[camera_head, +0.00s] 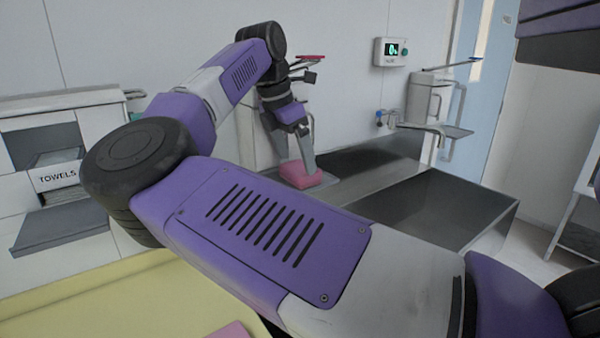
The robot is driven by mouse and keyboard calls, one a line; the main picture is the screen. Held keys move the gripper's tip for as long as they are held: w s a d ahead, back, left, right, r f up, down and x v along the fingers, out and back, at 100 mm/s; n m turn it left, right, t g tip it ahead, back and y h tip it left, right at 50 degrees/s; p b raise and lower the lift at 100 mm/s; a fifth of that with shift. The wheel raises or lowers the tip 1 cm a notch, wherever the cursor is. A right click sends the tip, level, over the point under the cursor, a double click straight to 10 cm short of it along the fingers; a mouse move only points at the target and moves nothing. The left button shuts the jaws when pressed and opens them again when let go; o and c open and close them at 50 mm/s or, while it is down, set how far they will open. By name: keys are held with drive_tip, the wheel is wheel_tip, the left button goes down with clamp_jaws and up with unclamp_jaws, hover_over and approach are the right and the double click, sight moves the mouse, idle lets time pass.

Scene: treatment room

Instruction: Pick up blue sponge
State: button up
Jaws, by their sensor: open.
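My gripper (294,158) is at the end of my purple and grey arm, pointing down at the centre of the head view. Its jaws are open, with the fingers over and around a pink sponge-like block (300,176). The block rests on a light ledge beside the dark basin. I cannot tell whether the fingers touch it. I can make out no blue sponge; my arm hides much of the foreground and part of the counter.
A dark metal basin (440,210) lies right of the block. A tap-like fitting (415,126) reaches over it. A towel dispenser (58,175) is on the left. A pale yellow surface (120,300) with a pink item (232,331) is in front. A wall display (391,51) hangs behind.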

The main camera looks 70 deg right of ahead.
sight(299, 167)
drive_tip(key=shift+x, duration=1.55)
drive_tip(key=shift+d, duration=0.1)
drive_tip(key=c, duration=1.1)
drive_tip(key=shift+r, duration=0.15)
drive_tip(key=shift+r, duration=0.15)
drive_tip(key=shift+s+b, duration=0.25)
drive_tip(key=shift+b, duration=0.05)
drive_tip(key=s+a+b, duration=0.2)
drive_tip(key=s+a, duration=0.7)
drive_tip(key=s, duration=0.6)
drive_tip(key=shift+a+b, duration=0.2)
drive_tip(key=shift+b, duration=0.15)
